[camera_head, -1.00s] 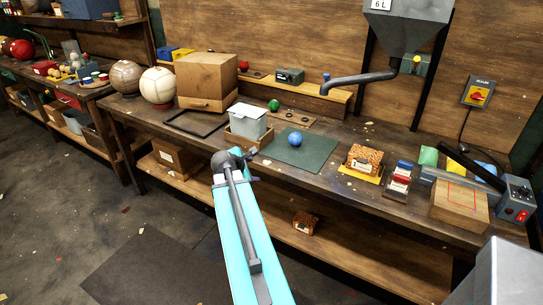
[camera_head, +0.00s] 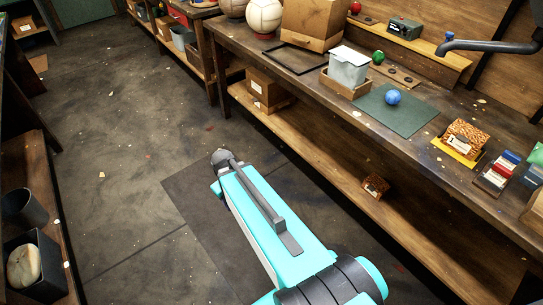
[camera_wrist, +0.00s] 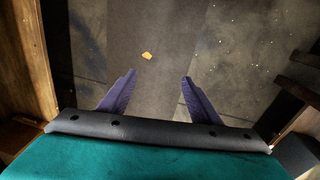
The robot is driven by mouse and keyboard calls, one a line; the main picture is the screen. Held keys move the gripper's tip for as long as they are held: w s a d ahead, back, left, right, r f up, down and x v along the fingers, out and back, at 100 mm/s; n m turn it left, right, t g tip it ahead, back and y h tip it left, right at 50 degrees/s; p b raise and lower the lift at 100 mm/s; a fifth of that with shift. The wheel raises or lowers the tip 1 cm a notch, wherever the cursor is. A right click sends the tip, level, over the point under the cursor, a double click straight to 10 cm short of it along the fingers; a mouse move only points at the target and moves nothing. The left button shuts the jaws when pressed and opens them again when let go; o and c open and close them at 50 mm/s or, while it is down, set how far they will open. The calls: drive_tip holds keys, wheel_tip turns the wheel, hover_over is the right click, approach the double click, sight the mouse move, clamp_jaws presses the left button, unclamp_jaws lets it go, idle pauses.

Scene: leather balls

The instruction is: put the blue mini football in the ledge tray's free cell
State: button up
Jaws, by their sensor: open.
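The blue mini football (camera_head: 393,97) rests on a dark green mat (camera_head: 412,116) on the workbench, in the head view. On the raised ledge behind, a red ball (camera_head: 355,7) sits in a small dark tray (camera_head: 370,19), which seems to be the ledge tray; it is cut by the top edge and its free cell is too small to make out. My gripper (camera_wrist: 159,75) is open and empty in the wrist view, with bare floor beyond its fingers. It is away from the football, and its fingers are hidden in the head view.
A green ball (camera_head: 378,57) sits by a wooden strip with holes (camera_head: 398,75). A lidded white bin (camera_head: 348,66) stands left of the mat. A patterned box (camera_head: 464,140) and a dark spout (camera_head: 490,45) are to the right. Open floor (camera_head: 120,180) lies left of the bench.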

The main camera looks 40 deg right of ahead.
drive_tip(key=s+a+f+m+g+y+b, duration=0.1)
drive_tip(key=s+a+f+g+b, duration=0.15)
drive_tip(key=s+a+f, duration=0.6)
drive_tip(key=s+f+g+b, duration=0.3)
drive_tip(key=s+f+b, duration=0.3)
drive_tip(key=s+f, duration=1.1)
drive_tip(key=shift+s+f+m, duration=0.3)
drive_tip(key=shift+f, duration=0.4)
drive_tip(key=shift+d, duration=0.1)
drive_tip(key=c, duration=0.7)
